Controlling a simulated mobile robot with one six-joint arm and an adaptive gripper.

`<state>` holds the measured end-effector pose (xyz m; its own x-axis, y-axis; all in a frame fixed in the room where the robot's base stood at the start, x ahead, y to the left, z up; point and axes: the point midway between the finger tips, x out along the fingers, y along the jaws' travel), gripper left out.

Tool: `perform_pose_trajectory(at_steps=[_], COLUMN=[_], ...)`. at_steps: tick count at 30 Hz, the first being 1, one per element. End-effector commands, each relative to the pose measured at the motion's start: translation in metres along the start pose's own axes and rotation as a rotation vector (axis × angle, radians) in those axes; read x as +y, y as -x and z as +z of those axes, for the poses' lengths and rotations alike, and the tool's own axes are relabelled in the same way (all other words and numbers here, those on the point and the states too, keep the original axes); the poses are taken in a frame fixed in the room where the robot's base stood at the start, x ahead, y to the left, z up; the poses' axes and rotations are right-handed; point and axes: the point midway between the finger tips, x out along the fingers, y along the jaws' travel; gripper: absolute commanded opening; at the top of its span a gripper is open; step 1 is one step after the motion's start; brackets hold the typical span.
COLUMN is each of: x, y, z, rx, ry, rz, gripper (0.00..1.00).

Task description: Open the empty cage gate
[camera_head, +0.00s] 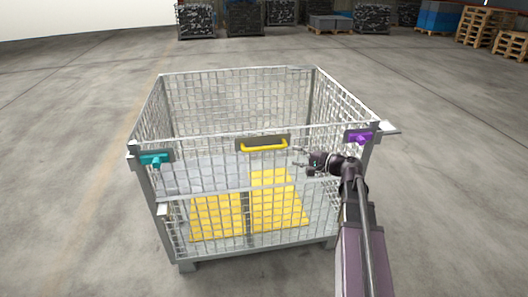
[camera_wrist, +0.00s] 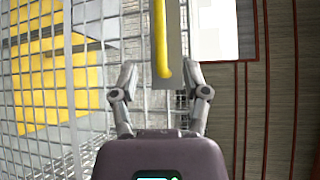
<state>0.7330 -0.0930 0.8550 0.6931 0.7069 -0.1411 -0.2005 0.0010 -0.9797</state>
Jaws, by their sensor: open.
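The wire mesh cage (camera_head: 335,215) stands on the floor, its front facing me. Its upper front gate (camera_head: 215,165) is upright and looks closed. A yellow handle (camera_head: 263,147) sits on a grey plate at the gate's top middle. A teal latch (camera_head: 155,159) is at the left corner, a purple latch (camera_head: 358,136) at the right. My gripper (camera_head: 299,157) is open and empty, just right of the handle. In the wrist view the yellow handle (camera_wrist: 161,40) runs down between the open fingertips (camera_wrist: 160,72); whether they touch it I cannot tell.
Yellow panels (camera_head: 278,195) and a grey surface show through the mesh in the cage's lower part. Dark loaded crates (camera_head: 245,18), a blue stack (camera_head: 437,17) and wooden pallets (camera_head: 485,25) stand far behind. The concrete floor around the cage is clear.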

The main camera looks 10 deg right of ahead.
Motion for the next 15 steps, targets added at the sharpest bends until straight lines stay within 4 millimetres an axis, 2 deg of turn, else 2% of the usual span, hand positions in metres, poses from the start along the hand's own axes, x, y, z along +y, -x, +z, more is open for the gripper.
perform_pose_trajectory(at_steps=[8, 15], x=[0.0, 0.001], y=[-0.001, -0.013], z=[0.0, 0.0], rx=[-0.001, -0.003], ry=[0.001, 0.002], rz=[0.002, 0.003], gripper=[0.6, 0.6])
